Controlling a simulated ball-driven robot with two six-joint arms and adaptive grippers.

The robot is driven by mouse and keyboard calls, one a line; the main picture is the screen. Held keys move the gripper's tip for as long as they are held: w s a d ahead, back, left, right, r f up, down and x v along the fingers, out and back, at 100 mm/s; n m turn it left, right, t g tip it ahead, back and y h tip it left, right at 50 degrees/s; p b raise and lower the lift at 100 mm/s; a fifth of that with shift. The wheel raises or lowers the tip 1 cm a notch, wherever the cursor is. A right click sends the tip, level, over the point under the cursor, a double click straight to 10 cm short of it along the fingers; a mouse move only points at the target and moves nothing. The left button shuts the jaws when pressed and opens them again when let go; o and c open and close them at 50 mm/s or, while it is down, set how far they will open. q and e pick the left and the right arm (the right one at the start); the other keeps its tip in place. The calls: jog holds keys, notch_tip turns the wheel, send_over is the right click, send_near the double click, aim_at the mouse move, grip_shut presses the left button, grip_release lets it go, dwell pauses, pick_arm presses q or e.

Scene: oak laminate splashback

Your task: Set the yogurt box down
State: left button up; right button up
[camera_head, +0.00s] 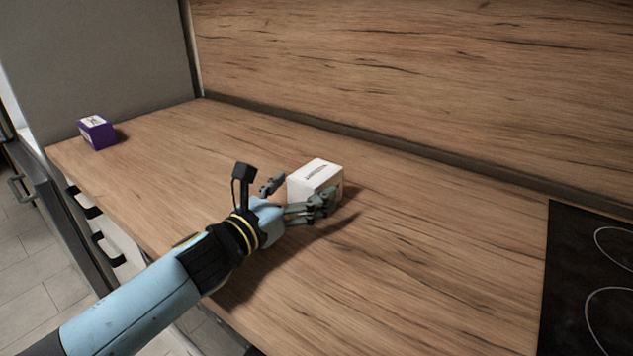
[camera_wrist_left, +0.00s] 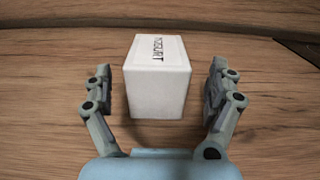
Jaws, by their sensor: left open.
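The yogurt box (camera_head: 316,176) is a white box with dark lettering on top, resting upright on the wooden worktop (camera_head: 430,250). In the left wrist view the yogurt box (camera_wrist_left: 158,82) stands between the two fingers, with a gap on each side. My left gripper (camera_head: 297,197) is open around the box, and it shows in the left wrist view too (camera_wrist_left: 160,92). The fingers do not appear to touch the box. The box's far side is hidden. My right gripper is in neither view.
A purple box (camera_head: 97,133) with a white top stands at the far left of the worktop. A black hob (camera_head: 590,275) lies at the right. The wooden splashback (camera_head: 420,75) rises behind. The worktop between box and hob is clear.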

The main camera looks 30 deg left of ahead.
pick_arm(q)
jog(key=w, duration=0.2)
jog(key=w+p, duration=0.1)
jog(key=w, duration=0.2)
jog(key=shift+d+f, duration=0.2)
jog(key=shift+s, duration=0.1)
jog(key=c, duration=1.5)
